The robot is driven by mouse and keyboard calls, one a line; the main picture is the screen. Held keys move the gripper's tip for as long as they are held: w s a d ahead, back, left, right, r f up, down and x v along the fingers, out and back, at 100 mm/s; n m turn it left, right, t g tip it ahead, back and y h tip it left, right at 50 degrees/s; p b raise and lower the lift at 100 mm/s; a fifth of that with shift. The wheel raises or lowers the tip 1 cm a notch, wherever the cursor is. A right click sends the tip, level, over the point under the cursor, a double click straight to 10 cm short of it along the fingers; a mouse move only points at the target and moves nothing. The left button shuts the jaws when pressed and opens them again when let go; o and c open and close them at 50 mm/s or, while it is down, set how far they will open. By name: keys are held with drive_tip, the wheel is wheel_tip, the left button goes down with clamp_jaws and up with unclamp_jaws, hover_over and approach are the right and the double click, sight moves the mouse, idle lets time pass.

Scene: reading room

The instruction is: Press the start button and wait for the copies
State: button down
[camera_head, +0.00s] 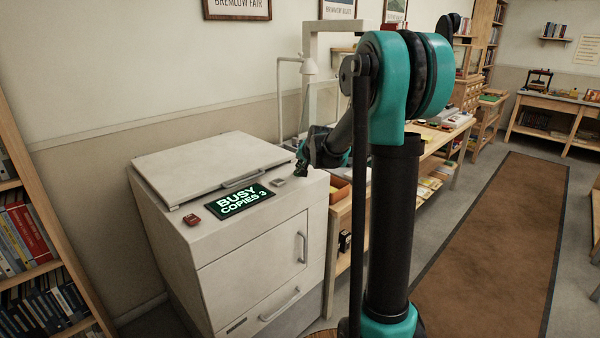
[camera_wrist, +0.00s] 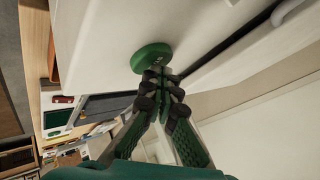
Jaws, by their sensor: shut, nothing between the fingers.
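The white copier (camera_head: 250,265) stands at the left in the head view, its lid (camera_head: 210,160) down. Its lit display (camera_head: 240,201) reads "BUSY COPIES 3" in green letters. A round green button (camera_wrist: 151,57) shows on the copier's pale top in the wrist view. My gripper (camera_wrist: 161,76) is shut and empty, its fingertips at the edge of the green button; whether they touch it I cannot tell. In the head view my gripper (camera_head: 301,170) is at the copier's right back corner and hides most of the button.
A small red control (camera_head: 193,220) and a small grey one (camera_head: 279,182) sit beside the display. A bookshelf (camera_head: 40,250) stands at the left edge. A long wooden table with papers (camera_head: 435,165) runs behind my arm. The brown carpet (camera_head: 500,250) at the right is clear.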

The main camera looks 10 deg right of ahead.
drive_tip(key=shift+f, duration=0.1)
idle(0.5)
drive_tip(key=shift+r, duration=0.9)
drive_tip(key=shift+r, duration=2.5)
drive_tip(key=s+d+f+n+g, duration=0.1)
drive_tip(key=s+f, duration=0.5)
drive_tip(key=s, duration=0.7)
drive_tip(key=s+d+f+n+g+h, duration=0.1)
drive_tip(key=s+f, duration=0.6)
drive_tip(key=s, duration=0.7)
drive_tip(key=s+d+f+n+g+h, duration=0.1)
drive_tip(key=s+f+n, duration=0.3)
drive_tip(key=s, duration=1)
wheel_tip(320, 180, down, 4)
drive_tip(key=shift+d+r+n+g, duration=0.3)
drive_tip(key=shift+d+g, duration=0.15)
drive_tip(key=shift+g, duration=0.45)
drive_tip(key=shift+w, duration=0.1)
